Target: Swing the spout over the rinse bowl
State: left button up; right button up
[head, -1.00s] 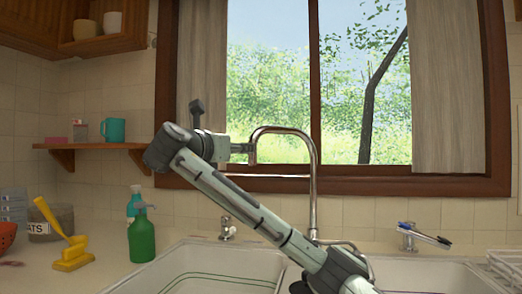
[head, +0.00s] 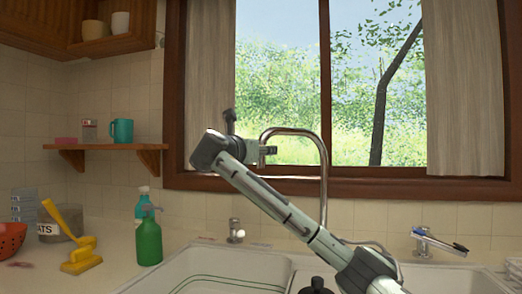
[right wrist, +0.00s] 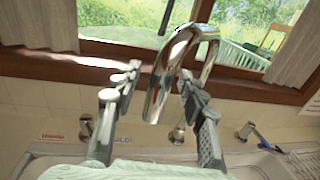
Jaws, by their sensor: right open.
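The chrome spout (head: 292,131) rises behind the sink and arches left, its end turned down. In the right wrist view the spout's end (right wrist: 157,98) hangs between the fingers of my right gripper (right wrist: 159,80). The fingers stand open on either side of it; contact cannot be told. In the head view my right gripper (head: 268,151) is at the spout's down-turned end and partly covers it. The sink has a left basin (head: 205,265) with green lines and a right basin (head: 300,277), partly hidden by my arm. Which is the rinse bowl is unclear. My left gripper is out of view.
A green bottle (head: 149,243) and a yellow brush-like thing (head: 80,256) stand on the counter at left. A small tap (head: 236,232) is behind the left basin; another fitting with a blue handle (head: 424,236) is at right. The window sill (head: 400,187) runs behind the spout.

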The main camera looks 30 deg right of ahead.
grip_shut()
dwell(0.3)
